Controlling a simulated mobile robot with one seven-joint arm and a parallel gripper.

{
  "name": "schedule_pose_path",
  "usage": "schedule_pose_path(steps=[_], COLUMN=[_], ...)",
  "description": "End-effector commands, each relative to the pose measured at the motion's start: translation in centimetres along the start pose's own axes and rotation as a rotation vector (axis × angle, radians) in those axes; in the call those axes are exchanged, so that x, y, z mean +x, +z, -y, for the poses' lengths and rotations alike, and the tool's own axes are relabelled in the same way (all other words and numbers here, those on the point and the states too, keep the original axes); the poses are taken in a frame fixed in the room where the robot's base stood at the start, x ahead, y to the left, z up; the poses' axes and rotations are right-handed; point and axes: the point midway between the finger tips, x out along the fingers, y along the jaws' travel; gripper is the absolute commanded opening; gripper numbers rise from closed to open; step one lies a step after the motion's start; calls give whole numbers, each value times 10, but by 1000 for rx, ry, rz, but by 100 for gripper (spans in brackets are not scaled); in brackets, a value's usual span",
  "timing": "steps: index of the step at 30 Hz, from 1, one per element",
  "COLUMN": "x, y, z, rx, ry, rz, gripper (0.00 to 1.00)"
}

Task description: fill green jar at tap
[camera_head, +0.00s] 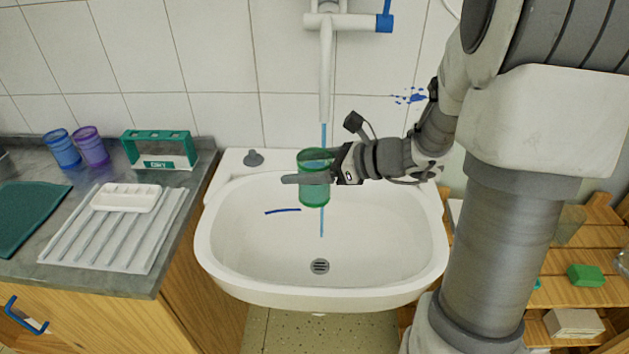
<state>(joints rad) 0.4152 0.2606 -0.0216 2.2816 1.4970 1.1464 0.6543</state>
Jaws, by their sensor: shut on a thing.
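The green jar (314,192) is upright above the white sink basin (235,240), open end up, below the tap spout (326,75). My gripper (308,179) is shut around the jar's side, reaching in from the right. The tap's blue handle (385,20) is at the top right. A thin blue water stream (322,222) drops from the spout and shows both above and below the jar. I cannot tell whether it passes behind the jar or enters it. The water level inside the jar is not clear.
Left counter: blue cup (62,150), purple cup (91,147), green-framed holder (160,150), white ribbed drainboard (95,245) with a small white tray (126,198), green mat (28,215). A grey plug (254,158) sits on the sink ledge. Wooden shelves (590,240) stand at right.

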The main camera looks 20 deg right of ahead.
Motion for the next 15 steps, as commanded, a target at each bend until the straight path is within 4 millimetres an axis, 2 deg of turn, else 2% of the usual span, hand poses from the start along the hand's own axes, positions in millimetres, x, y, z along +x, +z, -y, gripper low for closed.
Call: schedule_pose_path(steps=[10,15], x=[0,-1], y=[0,0], z=[-1,-12], rx=[0,-1], ry=[0,0], rz=[1,1], gripper=[14,14])
